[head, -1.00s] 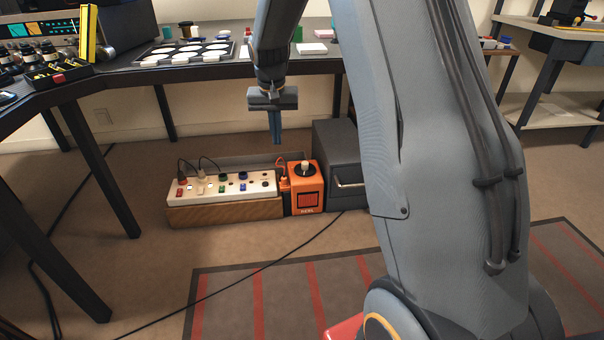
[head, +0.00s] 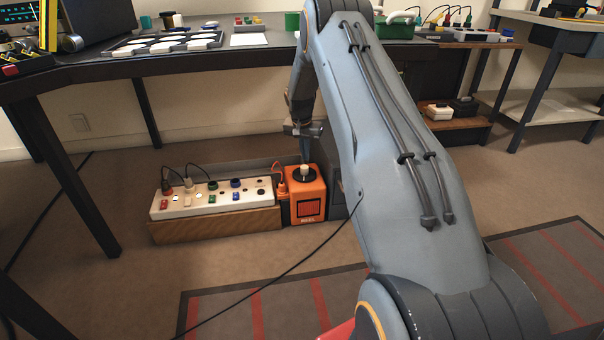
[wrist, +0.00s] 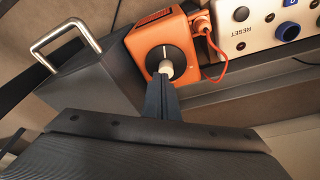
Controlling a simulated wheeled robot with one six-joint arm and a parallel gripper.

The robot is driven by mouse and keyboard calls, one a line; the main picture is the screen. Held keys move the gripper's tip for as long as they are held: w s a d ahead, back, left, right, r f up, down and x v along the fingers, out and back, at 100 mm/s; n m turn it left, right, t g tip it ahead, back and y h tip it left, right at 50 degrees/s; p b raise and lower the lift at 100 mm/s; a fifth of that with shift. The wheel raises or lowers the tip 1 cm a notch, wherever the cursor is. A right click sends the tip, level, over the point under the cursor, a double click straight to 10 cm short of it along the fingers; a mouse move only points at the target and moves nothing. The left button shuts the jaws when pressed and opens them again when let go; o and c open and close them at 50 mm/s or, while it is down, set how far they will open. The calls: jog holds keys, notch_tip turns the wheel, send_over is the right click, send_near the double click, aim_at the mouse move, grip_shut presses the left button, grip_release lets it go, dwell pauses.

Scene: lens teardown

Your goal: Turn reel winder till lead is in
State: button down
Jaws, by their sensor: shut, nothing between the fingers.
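The reel winder is an orange box (head: 308,208) marked REEL, with a black disc (head: 304,175) and a pale knob (head: 305,168) on top. In the wrist view the box (wrist: 149,43), disc and knob (wrist: 166,68) show up close. An orange lead (wrist: 213,47) runs from its side, beside the white socket strip. My gripper (head: 307,161) points down over the winder. Its dark fingertips (wrist: 163,82) are shut with nothing between them, right at the knob; I cannot tell whether they touch it.
The white socket strip (head: 211,198) with plugs sits in a wooden tray (head: 215,225) left of the winder. A dark grey box with a metal handle (wrist: 64,38) stands close on the other side. A black cable (head: 270,272) crosses the floor and striped mat (head: 232,309). A workbench (head: 110,72) stands above.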

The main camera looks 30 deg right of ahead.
jog(key=b, duration=0.3)
send_over(299, 176)
jog(key=s+d, duration=0.1)
jog(key=s, duration=0.2)
jog(key=shift+s+a+x, duration=0.15)
jog(key=shift+a+x, duration=0.05)
jog(key=shift+x, duration=0.95)
jog(key=shift+s+a+x, duration=0.2)
jog(key=shift+x, duration=0.95)
jog(key=shift+s+a+x, duration=0.15)
jog(key=shift+a+x, duration=0.05)
jog(key=shift+x, duration=0.95)
jog(key=shift+f, duration=0.15)
jog(key=shift+w+a, duration=0.3)
jog(key=shift+w, duration=0.05)
jog(key=shift+w+a, duration=0.25)
jog(key=shift+w+a, duration=0.2)
jog(key=shift+w, duration=0.05)
jog(key=shift+w, duration=0.15)
jog(key=shift+a, duration=0.25)
